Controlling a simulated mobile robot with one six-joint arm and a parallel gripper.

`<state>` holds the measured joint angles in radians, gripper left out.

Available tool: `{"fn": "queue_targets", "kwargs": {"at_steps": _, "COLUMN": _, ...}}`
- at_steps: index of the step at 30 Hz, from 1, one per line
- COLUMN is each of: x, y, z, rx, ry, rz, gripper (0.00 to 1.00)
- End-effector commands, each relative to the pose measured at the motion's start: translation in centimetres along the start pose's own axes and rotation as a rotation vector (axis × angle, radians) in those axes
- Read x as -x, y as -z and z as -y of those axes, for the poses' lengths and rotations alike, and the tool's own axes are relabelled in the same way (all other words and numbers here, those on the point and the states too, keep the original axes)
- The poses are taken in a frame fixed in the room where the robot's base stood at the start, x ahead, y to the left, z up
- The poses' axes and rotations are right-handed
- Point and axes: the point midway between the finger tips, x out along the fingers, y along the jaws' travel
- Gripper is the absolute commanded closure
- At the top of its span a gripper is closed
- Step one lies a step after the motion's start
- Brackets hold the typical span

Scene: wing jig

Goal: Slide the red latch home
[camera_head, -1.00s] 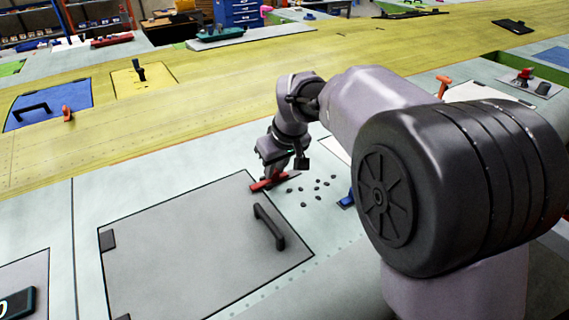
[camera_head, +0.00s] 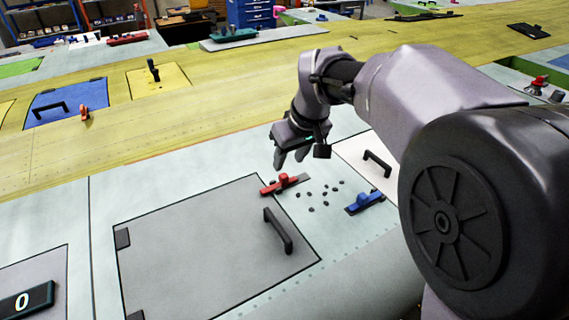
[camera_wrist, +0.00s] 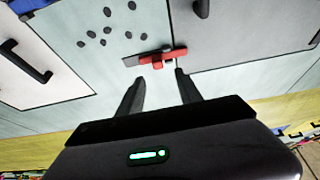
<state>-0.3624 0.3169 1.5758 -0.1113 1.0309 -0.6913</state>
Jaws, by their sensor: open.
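The red latch (camera_head: 281,184) lies on the pale surface at the corner of a large grey panel (camera_head: 190,240). Its red bar reaches over the panel's edge line, and a grey strip shows at its other end. In the wrist view, the red latch (camera_wrist: 163,57) is just past my fingertips, with its bar crossing the seam on the right. My gripper (camera_head: 291,160) is open and empty, above the latch and apart from it. Both fingers of my gripper (camera_wrist: 160,84) show spread in the wrist view.
The grey panel has a black handle (camera_head: 277,231). Several small dark pieces (camera_head: 318,196) lie right of the latch. A blue latch (camera_head: 365,202) and a white panel with a black handle (camera_head: 377,163) are farther right. A yellow band (camera_head: 200,110) runs behind.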

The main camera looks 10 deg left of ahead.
Motion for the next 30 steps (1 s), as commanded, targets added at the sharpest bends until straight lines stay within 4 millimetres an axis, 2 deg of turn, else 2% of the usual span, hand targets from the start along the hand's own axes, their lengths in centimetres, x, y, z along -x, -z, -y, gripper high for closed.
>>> {"fn": "queue_targets", "kwargs": {"at_steps": 1, "x": 2.3, "y": 0.3, "z": 0.0, "rx": 0.0, "ry": -0.001, "rz": -0.003, "gripper": 0.58}}
{"fn": "queue_targets", "kwargs": {"at_steps": 3, "x": 4.6, "y": 0.3, "z": 0.0, "rx": 0.0, "ry": -0.001, "rz": -0.003, "gripper": 0.58}}
{"fn": "queue_targets", "kwargs": {"at_steps": 6, "x": 7.2, "y": 0.2, "z": 0.0, "rx": 0.0, "ry": -0.001, "rz": -0.002, "gripper": 0.58}}
{"fn": "queue_targets", "kwargs": {"at_steps": 9, "x": 8.9, "y": 0.1, "z": 0.0, "rx": 0.0, "ry": 0.0, "rz": 0.0, "gripper": 0.58}}
{"fn": "queue_targets", "kwargs": {"at_steps": 13, "x": 9.8, "y": 0.0, "z": 0.0, "rx": 0.0, "ry": 0.001, "rz": 0.001, "gripper": 0.58}}
{"fn": "queue_targets", "kwargs": {"at_steps": 21, "x": 9.9, "y": 0.0, "z": 0.0, "rx": 0.0, "ry": 0.001, "rz": 0.001, "gripper": 0.58}}
{"fn": "queue_targets", "kwargs": {"at_steps": 23, "x": 10.2, "y": -0.7, "z": -0.1, "rx": -0.021, "ry": -0.003, "rz": -0.004, "gripper": 0.58}}
{"fn": "queue_targets", "kwargs": {"at_steps": 26, "x": 12.0, "y": -5.6, "z": -0.7, "rx": -0.183, "ry": -0.027, "rz": -0.033, "gripper": 0.58}}
{"fn": "queue_targets", "kwargs": {"at_steps": 28, "x": 13.3, "y": -11.6, "z": -0.7, "rx": -0.376, "ry": -0.053, "rz": -0.068, "gripper": 0.58}}
{"fn": "queue_targets", "kwargs": {"at_steps": 30, "x": 13.5, "y": -17.6, "z": 0.1, "rx": -0.576, "ry": -0.075, "rz": -0.107, "gripper": 0.58}}
